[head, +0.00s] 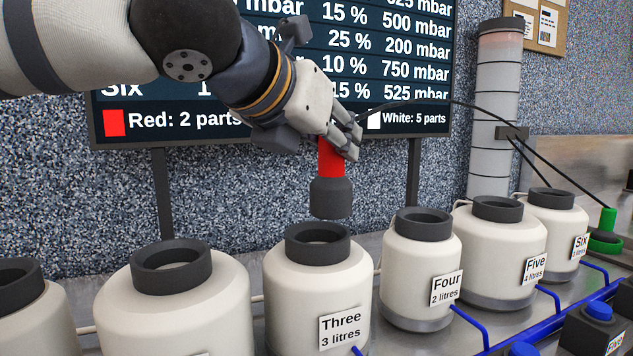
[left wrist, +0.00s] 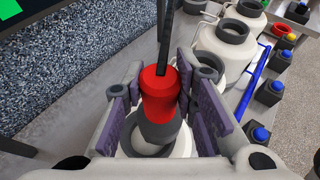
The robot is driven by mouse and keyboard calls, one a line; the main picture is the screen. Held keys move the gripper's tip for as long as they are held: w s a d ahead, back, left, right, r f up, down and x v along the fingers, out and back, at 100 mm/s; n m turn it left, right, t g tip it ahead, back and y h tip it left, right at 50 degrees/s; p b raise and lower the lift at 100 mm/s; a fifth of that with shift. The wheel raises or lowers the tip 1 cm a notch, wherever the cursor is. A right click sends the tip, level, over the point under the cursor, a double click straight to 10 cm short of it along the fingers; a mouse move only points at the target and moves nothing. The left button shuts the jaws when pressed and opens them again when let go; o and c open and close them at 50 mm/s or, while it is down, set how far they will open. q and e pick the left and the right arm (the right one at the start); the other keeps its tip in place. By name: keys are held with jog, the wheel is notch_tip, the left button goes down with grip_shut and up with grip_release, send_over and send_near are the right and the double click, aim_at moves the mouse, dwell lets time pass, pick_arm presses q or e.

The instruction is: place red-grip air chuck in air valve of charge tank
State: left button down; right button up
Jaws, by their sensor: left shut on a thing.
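My left gripper (head: 345,138) is shut on the red-grip air chuck (head: 330,160), a red cylinder with a wide dark grey cup at its lower end. The chuck hangs roughly upright, cup down. In the left wrist view the red grip (left wrist: 159,92) sits between the padded fingers (left wrist: 157,108), with a black hose rising from it. The cup is above and slightly right of the dark collar (head: 318,244) of the tank labelled Three (head: 312,295), with a visible gap. The wrist view shows a pale tank below the cup, partly hidden. My right gripper is not in view.
Tanks Four (head: 408,270), Five (head: 500,250) and Six (head: 556,222) stand to the right; another tank (head: 180,300) stands left. A black hose loops from a tall clear cylinder (head: 495,120). A green-grip piece (head: 607,222) is at far right. A sign board (head: 270,150) stands behind.

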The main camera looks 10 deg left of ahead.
aim_at(318, 176)
pick_arm(q)
jog(key=f, duration=0.1)
jog(key=a+f, duration=0.1)
jog(key=f, duration=0.1)
jog(key=a+f, duration=0.1)
jog(key=shift+w+f, duration=0.2)
jog(key=shift+f, duration=0.1)
jog(key=shift+d+f, duration=0.1)
jog(key=shift+f, duration=0.2)
jog(key=shift+f, duration=0.2)
jog(key=c, duration=1.3)
grip_release()
